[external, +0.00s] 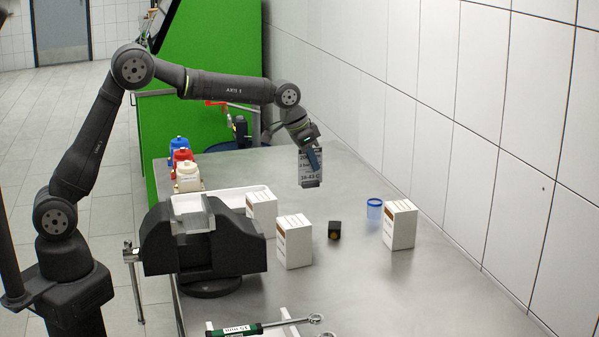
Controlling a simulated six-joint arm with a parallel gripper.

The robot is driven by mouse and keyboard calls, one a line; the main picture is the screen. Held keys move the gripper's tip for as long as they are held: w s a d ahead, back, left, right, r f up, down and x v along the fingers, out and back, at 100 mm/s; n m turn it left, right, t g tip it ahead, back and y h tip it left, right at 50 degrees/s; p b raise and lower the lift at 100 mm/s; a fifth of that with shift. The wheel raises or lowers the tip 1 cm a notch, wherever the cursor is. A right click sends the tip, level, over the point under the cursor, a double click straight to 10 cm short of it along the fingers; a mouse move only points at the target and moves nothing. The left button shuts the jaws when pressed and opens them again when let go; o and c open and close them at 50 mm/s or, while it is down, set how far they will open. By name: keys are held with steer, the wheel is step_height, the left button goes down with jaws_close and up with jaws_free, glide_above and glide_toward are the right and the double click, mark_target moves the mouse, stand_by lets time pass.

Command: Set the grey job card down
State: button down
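The grey job card (311,173) hangs upright below my gripper (314,158), with dark printed text on its face. My gripper points down with its fingers at the card's upper part, and it looks shut on the card. The card appears to be held above the grey metal table (345,290), towards its back right near the tiled wall. How far its lower edge is above the table is hard to tell from this one view.
White boxes (294,241) (399,225), a small black block (334,230) and a blue cup (374,208) stand in the middle. A black vise (203,245), a white tray (233,195) and coloured bottles (188,178) are left. A torque wrench (262,327) lies in front.

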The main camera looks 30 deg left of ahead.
steer(key=shift+w+a+f, duration=0.5)
steer(key=shift+w+f, duration=0.6)
steer(key=shift+f, duration=0.3)
steer(key=shift+w+a+f, duration=0.45)
steer(key=shift+w+f, duration=0.6)
steer(key=shift+f, duration=0.3)
steer(key=shift+w+a+f, duration=0.5)
steer(key=shift+w+f, duration=0.6)
steer(key=shift+f, duration=0.3)
steer(key=shift+f, duration=0.2)
steer(key=c, duration=1.6)
jaws_free()
steer(key=shift+c, duration=0.2)
steer(key=shift+r, duration=0.1)
steer(key=v, duration=1.2)
